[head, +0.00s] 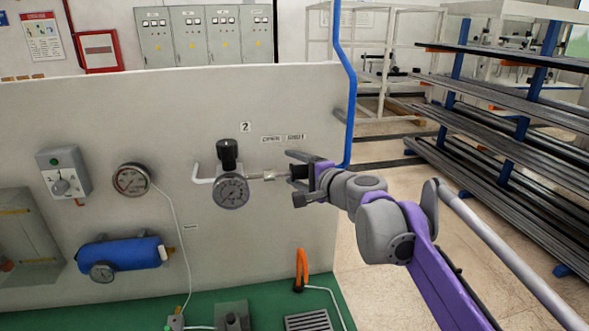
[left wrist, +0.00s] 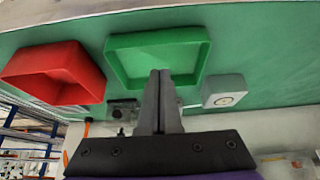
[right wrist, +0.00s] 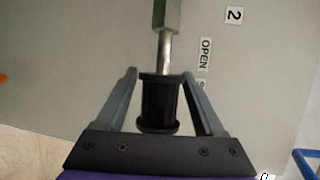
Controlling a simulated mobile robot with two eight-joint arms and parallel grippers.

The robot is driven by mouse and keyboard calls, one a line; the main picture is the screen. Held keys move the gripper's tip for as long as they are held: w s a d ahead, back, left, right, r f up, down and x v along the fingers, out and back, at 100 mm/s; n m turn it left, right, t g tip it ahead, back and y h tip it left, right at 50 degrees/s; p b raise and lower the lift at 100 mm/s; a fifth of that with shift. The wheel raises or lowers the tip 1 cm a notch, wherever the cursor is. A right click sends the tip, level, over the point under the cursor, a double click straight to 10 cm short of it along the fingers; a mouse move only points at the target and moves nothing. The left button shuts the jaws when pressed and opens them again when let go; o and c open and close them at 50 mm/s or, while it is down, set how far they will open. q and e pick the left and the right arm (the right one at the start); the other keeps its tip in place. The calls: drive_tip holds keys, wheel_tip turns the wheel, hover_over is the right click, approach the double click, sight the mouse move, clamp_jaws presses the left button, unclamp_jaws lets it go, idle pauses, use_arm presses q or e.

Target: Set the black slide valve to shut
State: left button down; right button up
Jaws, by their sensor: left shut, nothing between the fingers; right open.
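My left gripper (left wrist: 158,75) is shut and empty, seen only in the left wrist view.
A pressure gauge (head: 231,191) and black knob (head: 228,150) sit left of the valve on the panel (head: 180,115). A blue pipe (head: 349,90) runs down at the panel's right edge. Near the left gripper are a green tray (left wrist: 113,65) and a red bin (left wrist: 50,65).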

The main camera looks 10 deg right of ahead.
use_arm(q)
drive_tip(key=shift+s+f, duration=0.1)
drive_tip(key=shift+f, duration=0.1)
use_arm(e)
drive_tip(key=v, duration=1)
drive_tip(key=shift+s+d, duration=0.15)
drive_tip(key=shift+s, duration=0.2)
drive_tip(key=shift+r, duration=0.1)
